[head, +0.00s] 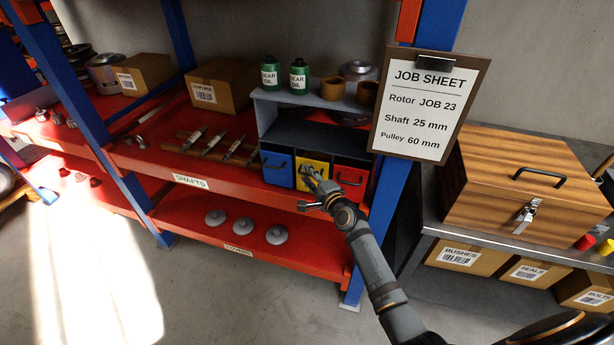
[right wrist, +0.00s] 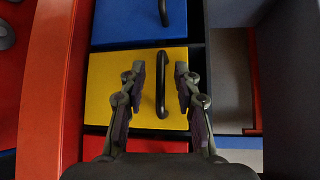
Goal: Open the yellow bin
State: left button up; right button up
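The yellow bin (head: 301,181) sits between a blue bin (head: 277,166) and a red bin (head: 350,178) in the small grey rack on the red shelf. Its front looks flush with the others, so it appears closed. In the right wrist view its yellow front (right wrist: 106,88) carries a black bar handle (right wrist: 161,88). My right gripper (head: 311,180) is at the yellow front and hides part of it. In the right wrist view the gripper (right wrist: 160,76) is open, with one finger on each side of the handle and visible gaps. My left gripper is not in view.
Green oil cans (head: 299,77) and brown bushings (head: 333,88) stand on the rack's top. Shafts (head: 215,141) lie left of the bins. A job sheet (head: 423,103) hangs at the right post. A wooden box (head: 525,185) stands on the right bench.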

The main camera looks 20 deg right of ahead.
jog(key=shift+w+a, duration=0.15)
jog(key=shift+w, duration=0.45)
jog(key=shift+c, duration=0.3)
jog(key=shift+f, duration=0.1)
grip_shut()
